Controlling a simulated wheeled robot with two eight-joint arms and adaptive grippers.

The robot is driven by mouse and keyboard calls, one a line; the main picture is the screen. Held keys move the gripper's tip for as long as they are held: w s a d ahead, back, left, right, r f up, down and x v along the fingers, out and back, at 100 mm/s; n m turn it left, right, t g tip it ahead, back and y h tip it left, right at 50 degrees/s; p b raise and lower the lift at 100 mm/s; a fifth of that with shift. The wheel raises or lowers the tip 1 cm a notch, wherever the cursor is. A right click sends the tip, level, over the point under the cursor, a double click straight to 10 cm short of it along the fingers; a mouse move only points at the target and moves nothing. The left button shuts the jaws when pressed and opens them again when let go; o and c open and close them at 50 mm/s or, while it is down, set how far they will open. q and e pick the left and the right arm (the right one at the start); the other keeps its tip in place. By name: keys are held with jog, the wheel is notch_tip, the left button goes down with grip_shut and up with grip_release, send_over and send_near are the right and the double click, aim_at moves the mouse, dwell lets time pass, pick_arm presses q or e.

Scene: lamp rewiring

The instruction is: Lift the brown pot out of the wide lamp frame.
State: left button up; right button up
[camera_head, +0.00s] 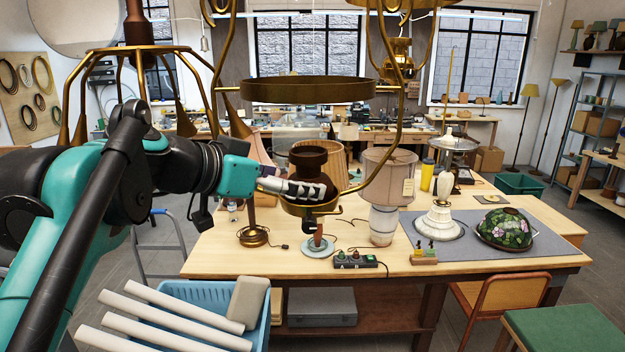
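The brown pot (308,158) is dark and flared at the top, and stands upright at the lower middle of the wide lamp frame. The brass lamp frame (308,91) hangs in front of me, with a broad upper ring, curved side arms and a small lower cup (309,209). The pot's lower part is at or in that cup; the exact contact is hidden. My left gripper (318,190) reaches in from the left, with its visible finger across the front of the pot's lower part. The other finger is hidden, so its grip is unclear. My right gripper is not in view.
Another brass frame (140,49) hangs at the left. The workbench below holds a shaded lamp (389,170), a power strip (355,260), a white lamp base (440,222) and a floral shade (505,229). A blue bin (208,291) with white tubes is at the front left.

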aim_at(300, 178)
pick_arm(q)
jog(key=shift+w+d+p, duration=0.3)
jog(key=shift+w+d, duration=0.25)
jog(key=shift+d, duration=0.35)
jog(key=shift+x, duration=1.2)
jog(key=shift+s+a, duration=0.15)
jog(key=shift+a, duration=0.15)
jog(key=c, duration=1.5)
jog(key=shift+c, duration=0.2)
